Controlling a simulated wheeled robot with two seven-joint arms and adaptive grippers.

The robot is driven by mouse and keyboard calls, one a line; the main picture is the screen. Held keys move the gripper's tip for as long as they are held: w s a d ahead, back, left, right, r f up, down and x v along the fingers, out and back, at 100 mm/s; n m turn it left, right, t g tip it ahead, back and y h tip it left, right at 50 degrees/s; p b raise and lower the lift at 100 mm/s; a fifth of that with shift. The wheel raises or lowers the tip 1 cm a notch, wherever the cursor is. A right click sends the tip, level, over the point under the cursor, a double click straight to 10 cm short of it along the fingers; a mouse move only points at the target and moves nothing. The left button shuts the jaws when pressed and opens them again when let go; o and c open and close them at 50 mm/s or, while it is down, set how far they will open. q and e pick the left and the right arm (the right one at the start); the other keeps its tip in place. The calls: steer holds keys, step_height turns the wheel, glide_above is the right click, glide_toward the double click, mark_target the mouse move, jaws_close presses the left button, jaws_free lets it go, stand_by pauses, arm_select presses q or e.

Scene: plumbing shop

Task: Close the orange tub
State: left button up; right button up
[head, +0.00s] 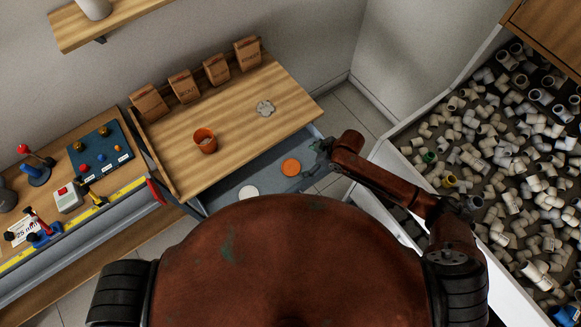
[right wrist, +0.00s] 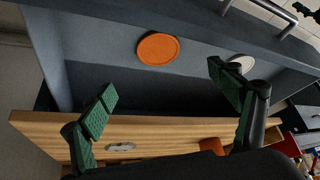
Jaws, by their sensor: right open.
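The orange tub (head: 205,141) stands upright and open-topped on the wooden bench top, with something pale inside. Part of it also shows at the bottom of the right wrist view (right wrist: 212,145). An orange lid (head: 291,167) lies flat in the open drawer below the bench top, and shows whole in the right wrist view (right wrist: 158,48). A white lid (head: 248,192) lies in the same drawer, left of the orange one. My right gripper (head: 322,146) is by the drawer's right end; its fingers (right wrist: 162,78) are spread and empty, apart from the orange lid. My left gripper is not in view.
The grey drawer (head: 262,178) is pulled out from the bench (head: 235,105). Several brown packets stand along the bench's back edge. A grey flat piece (head: 265,108) lies on its right part. A bin of pipe fittings (head: 480,160) stands right; a tool bench (head: 95,160) stands left.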

steer(key=shift+f, duration=0.1)
glide_toward(291, 167)
steer(key=shift+a+f+b, duration=0.3)
steer(key=shift+a+f, duration=0.2)
steer(key=shift+f, duration=0.05)
steer(key=shift+w+a+f, duration=0.15)
steer(key=shift+f, duration=0.15)
steer(key=x, duration=0.5)
steer(key=shift+f+b, duration=0.15)
steer(key=shift+b, duration=0.15)
steer(key=c, duration=0.8)
